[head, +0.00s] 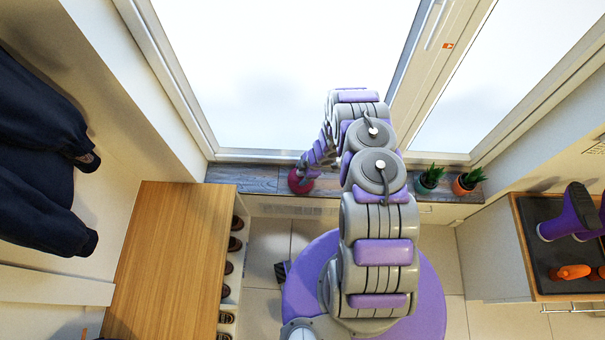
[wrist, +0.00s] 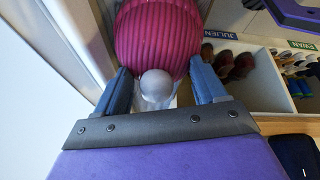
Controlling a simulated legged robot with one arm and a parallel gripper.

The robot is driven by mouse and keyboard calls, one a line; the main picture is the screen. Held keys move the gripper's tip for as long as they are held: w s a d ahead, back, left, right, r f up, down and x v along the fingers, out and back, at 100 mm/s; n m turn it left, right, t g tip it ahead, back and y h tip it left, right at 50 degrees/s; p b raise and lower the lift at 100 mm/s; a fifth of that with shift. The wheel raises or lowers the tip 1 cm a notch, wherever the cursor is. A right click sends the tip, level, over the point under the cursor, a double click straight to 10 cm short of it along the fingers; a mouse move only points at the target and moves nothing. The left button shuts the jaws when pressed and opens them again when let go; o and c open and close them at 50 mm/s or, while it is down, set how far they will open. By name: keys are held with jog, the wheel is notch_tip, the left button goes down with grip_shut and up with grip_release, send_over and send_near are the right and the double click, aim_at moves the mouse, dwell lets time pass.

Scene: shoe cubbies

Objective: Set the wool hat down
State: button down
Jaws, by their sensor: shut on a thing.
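The wool hat (wrist: 160,40) is magenta and ribbed, with a grey pompom, in the wrist view. My gripper (wrist: 160,88) is shut on it, with one blue finger on each side of the pompom end. The far part of the hat is cut off by the top of the wrist view. In the head view the hat (head: 300,181) is a small dark red shape at the end of my arm, in front of the window ledge. I cannot tell whether it touches the ledge.
A dark ledge (head: 253,178) runs under the window, with two potted plants (head: 430,178) at its right. A wooden-topped shoe cubby (head: 170,260) stands at the left. Dark coats (head: 40,160) hang at the left.

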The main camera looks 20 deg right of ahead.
grip_release()
jog(key=shift+d, duration=0.1)
jog(key=p+v, duration=0.3)
jog(key=v, duration=0.8)
jog(key=shift+r, duration=0.4)
jog(key=shift+d, duration=0.15)
jog(key=shift+s, duration=0.1)
